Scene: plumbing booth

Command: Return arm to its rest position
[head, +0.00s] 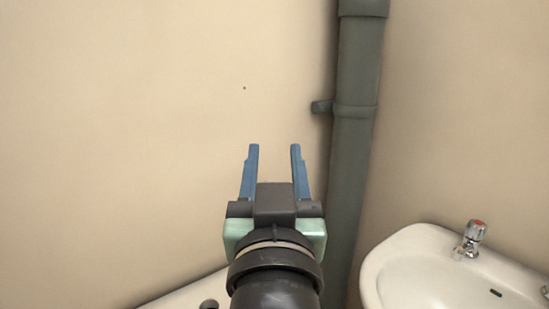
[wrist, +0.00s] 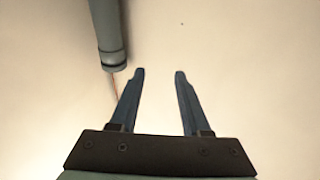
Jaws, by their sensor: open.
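My gripper (head: 274,150) is at the middle of the head view, with its two blue fingers pointing up and spread apart. Nothing is between the fingers. It appears in front of the beige wall (head: 130,130), left of the grey pipe. In the wrist view my gripper (wrist: 159,74) also shows its fingers apart and empty, with a pale surface beyond them. The distance from the fingertips to the wall is hard to tell.
A grey vertical pipe (head: 357,130) with a bracket runs down the wall right of my gripper. A white washbasin (head: 400,265) with a red-topped chrome tap (head: 472,238) is at lower right. A white edge (head: 185,294) shows at lower left. A grey cylindrical part (wrist: 108,35) is at upper left in the wrist view.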

